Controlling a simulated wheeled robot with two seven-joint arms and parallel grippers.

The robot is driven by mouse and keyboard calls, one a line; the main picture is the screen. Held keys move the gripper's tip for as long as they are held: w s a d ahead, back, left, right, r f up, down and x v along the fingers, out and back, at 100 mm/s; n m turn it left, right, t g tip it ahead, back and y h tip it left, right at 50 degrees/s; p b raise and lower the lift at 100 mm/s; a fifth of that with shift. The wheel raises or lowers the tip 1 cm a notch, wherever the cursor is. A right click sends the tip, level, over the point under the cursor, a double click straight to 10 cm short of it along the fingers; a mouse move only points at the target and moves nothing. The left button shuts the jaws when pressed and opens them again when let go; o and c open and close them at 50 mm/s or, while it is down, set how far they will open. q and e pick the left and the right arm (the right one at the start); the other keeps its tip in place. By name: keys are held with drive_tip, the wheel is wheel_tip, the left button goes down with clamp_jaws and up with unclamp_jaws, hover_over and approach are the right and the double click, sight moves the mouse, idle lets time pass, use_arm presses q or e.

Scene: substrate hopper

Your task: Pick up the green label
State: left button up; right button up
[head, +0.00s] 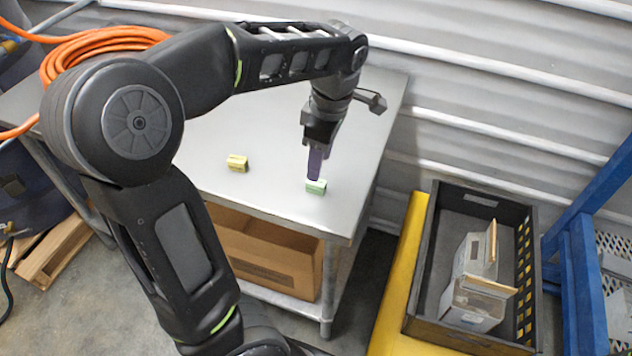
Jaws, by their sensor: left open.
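The green label (316,187) is a small pale green block lying on the grey metal table (255,125), near its front right edge. My left gripper (316,177) points down directly above it, with its purple fingertips at or just over the block's top. The gripper is open. I cannot tell whether the fingers touch the block or straddle it. A similar yellow block (237,163) lies on the table to the left. My right gripper does not show.
A cardboard box (265,255) sits on the shelf under the table. A dark crate (420,270) holding a grey carton (474,285) stands on a yellow surface at the right. A coiled orange hose (85,50) lies at the table's back left. A blue frame (580,260) stands far right.

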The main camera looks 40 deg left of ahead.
sight(316, 186)
use_arm(q)
drive_tip(key=shift+a+f, duration=0.1)
drive_tip(key=shift+f, duration=0.75)
drive_tip(key=shift+f, duration=0.1)
drive_tip(key=f, duration=0.3)
drive_tip(key=f+p, duration=0.1)
drive_tip(key=f, duration=0.1)
drive_tip(key=shift+a, duration=0.3)
drive_tip(key=shift+c, duration=0.6)
clamp_jaws()
